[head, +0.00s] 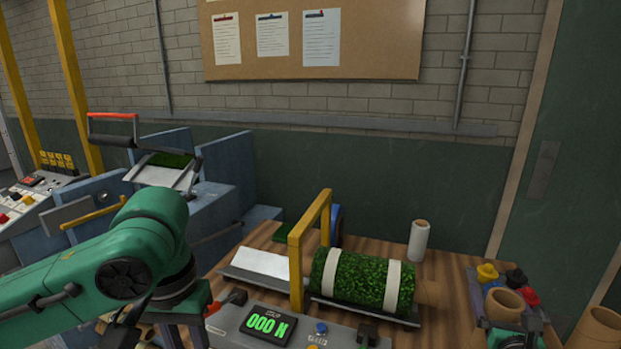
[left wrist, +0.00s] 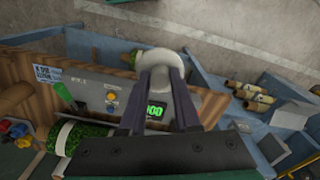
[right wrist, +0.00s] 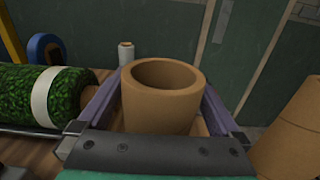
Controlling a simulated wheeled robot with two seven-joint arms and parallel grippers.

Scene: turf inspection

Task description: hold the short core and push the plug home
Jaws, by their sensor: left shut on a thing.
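The turf roll (head: 345,283) lies on a cradle with two white bands and a brown core end at its right. The short core (head: 503,303) is a brown cardboard tube standing upright at the right. My right gripper (right wrist: 162,98) is open, with one finger on each side of the short core (right wrist: 160,110); whether they touch it is hard to tell. My left gripper (left wrist: 162,85) is shut on a pale rounded thing (left wrist: 160,62), perhaps the plug, above the display box. The left fingertips are hidden in the head view.
A grey box with a green display (head: 268,325) stands before the roll. A yellow post frame (head: 296,270) rises at the roll's left end. A rack with coloured knobs (head: 487,272) and another brown tube (head: 597,328) are at the right. A white roll (head: 419,240) stands behind.

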